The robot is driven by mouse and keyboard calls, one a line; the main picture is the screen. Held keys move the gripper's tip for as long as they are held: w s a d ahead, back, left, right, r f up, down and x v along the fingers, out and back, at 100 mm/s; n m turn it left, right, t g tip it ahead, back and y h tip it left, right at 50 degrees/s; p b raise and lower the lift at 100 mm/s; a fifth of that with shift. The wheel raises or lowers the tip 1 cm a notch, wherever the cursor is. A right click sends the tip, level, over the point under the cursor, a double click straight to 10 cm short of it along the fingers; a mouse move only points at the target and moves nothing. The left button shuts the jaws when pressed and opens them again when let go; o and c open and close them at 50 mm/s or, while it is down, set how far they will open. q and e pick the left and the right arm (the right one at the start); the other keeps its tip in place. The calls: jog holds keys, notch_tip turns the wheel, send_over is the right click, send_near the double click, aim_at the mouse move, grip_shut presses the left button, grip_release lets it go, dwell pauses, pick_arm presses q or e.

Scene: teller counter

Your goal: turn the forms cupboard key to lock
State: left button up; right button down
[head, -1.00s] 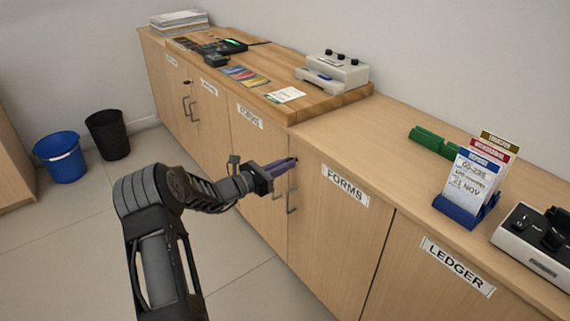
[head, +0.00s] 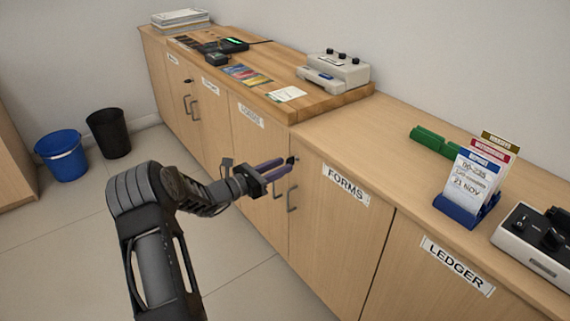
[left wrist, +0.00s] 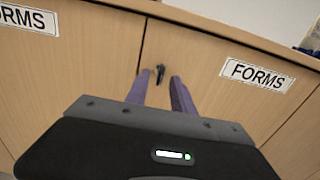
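The forms cupboard (head: 335,235) has a door with a FORMS label (head: 346,184). Its small dark key (head: 292,160) sits in the lock near the door's upper left edge. The key also shows in the left wrist view (left wrist: 160,73), standing roughly upright, with the label (left wrist: 257,75) to its right. My left gripper (head: 285,166) is in front of the key with its purple fingers apart. In the left wrist view the fingers (left wrist: 158,90) point toward the door, one either side below the key, and hold nothing. My right gripper is not in view.
Door handles (head: 292,196) hang below the key. A neighbouring cupboard door lies to the left and a LEDGER door (head: 455,275) to the right. The counter above holds a green object (head: 434,141) and a card holder (head: 465,205). Two bins stand on the floor at left.

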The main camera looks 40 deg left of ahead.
pick_arm(q)
jog(key=v, duration=0.5)
jog(key=shift+s+p, duration=0.15)
jog(key=shift+p, duration=0.15)
jog(key=shift+a+f, duration=0.1)
